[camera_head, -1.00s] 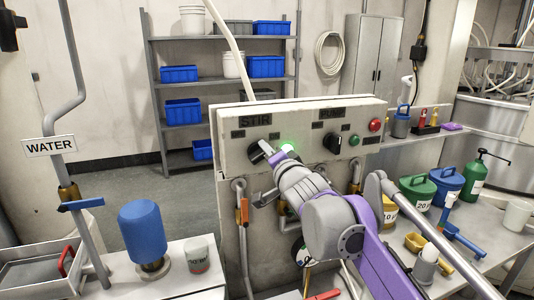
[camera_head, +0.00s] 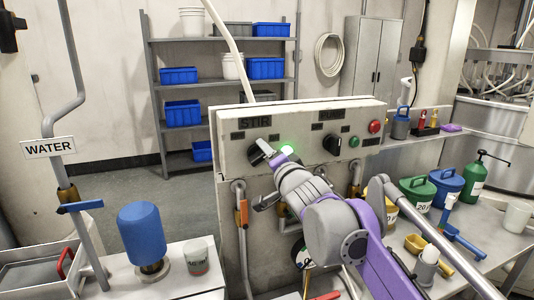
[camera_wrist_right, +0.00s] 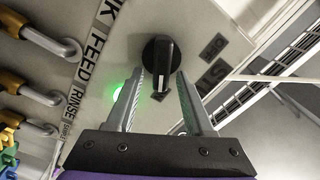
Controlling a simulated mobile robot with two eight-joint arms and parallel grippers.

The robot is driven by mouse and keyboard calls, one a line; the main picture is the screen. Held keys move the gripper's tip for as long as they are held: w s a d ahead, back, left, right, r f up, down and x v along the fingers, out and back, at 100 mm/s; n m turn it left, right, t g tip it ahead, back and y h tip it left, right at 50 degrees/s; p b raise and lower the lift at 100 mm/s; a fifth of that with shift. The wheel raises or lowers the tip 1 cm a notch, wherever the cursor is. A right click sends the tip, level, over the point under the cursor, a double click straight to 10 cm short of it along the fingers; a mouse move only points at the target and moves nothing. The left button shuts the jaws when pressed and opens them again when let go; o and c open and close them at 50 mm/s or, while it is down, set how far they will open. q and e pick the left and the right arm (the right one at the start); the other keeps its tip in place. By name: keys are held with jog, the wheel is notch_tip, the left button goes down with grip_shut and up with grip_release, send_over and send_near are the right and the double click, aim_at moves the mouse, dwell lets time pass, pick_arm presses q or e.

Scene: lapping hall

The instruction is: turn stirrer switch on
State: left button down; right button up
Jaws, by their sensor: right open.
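The STIR switch is a black rotary knob (camera_head: 256,151) on the left of the pale control box, below a STIR label. It also shows in the right wrist view as a black knob (camera_wrist_right: 158,66) with a light pointer line running toward my gripper. My right gripper (camera_head: 269,150) is at the knob, partly covering it in the head view. In the wrist view its two fingers (camera_wrist_right: 161,78) are open, one on each side of the knob; I cannot tell whether they touch it. A green lamp (camera_head: 288,149) glows right of the knob. My left gripper is not in view.
A second black knob (camera_head: 332,144), a green button (camera_head: 354,141) and a red button (camera_head: 374,126) are farther right on the box. Pipes with an orange-handled valve (camera_head: 243,212) are below. A bench with buckets (camera_head: 447,187) stands at right.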

jog(key=v, duration=1)
jog(key=shift+b, duration=0.35)
jog(key=shift+s, duration=0.1)
